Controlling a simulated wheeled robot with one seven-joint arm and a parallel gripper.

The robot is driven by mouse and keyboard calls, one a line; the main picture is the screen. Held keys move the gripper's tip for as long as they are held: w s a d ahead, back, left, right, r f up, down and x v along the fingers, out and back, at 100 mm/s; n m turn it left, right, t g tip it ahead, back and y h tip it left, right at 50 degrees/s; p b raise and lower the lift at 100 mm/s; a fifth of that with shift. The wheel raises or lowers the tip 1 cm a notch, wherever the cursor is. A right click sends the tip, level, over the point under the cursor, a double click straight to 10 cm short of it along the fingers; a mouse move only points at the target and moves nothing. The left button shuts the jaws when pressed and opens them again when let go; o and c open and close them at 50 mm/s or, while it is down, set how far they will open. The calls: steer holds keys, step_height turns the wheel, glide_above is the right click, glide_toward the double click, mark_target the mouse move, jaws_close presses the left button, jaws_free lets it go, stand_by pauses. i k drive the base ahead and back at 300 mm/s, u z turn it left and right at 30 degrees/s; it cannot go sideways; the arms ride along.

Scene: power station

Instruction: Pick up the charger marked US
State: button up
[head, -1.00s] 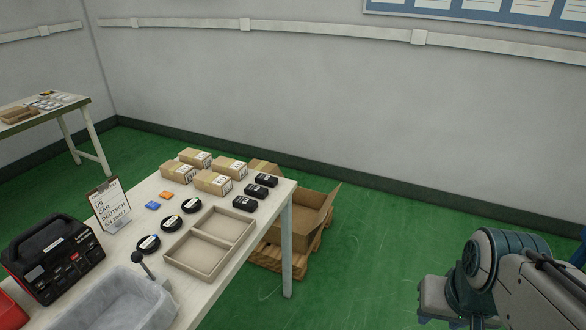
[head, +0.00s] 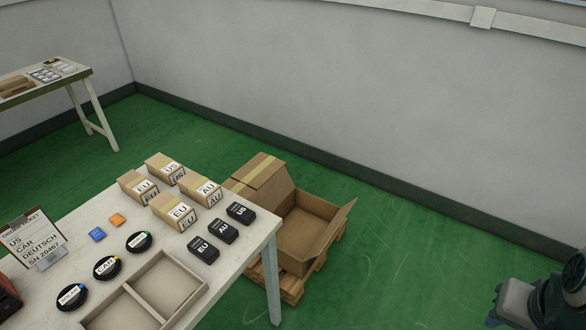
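The charger marked US (head: 240,213) is a small black block with white lettering, near the right edge of the white table (head: 262,244). It ends a short row with similar black chargers marked AU (head: 223,231) and EU (head: 203,250). Part of my arm shows at the lower right, well to the right of the table. My gripper's fingertips are not visible.
Several cardboard boxes marked US, EU and AU (head: 201,191) stand behind the chargers. Round black discs (head: 138,241) and a divided tray (head: 196,290) lie in front. An open carton (head: 308,235) sits on a pallet beyond the table. Green floor right of it is clear.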

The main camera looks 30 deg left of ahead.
mark_target(245, 215)
steer(key=u, duration=0.45)
steer(key=i, duration=1.05)
steer(key=u, duration=1.5)
steer(key=i, duration=0.55)
steer(key=u, duration=0.5)
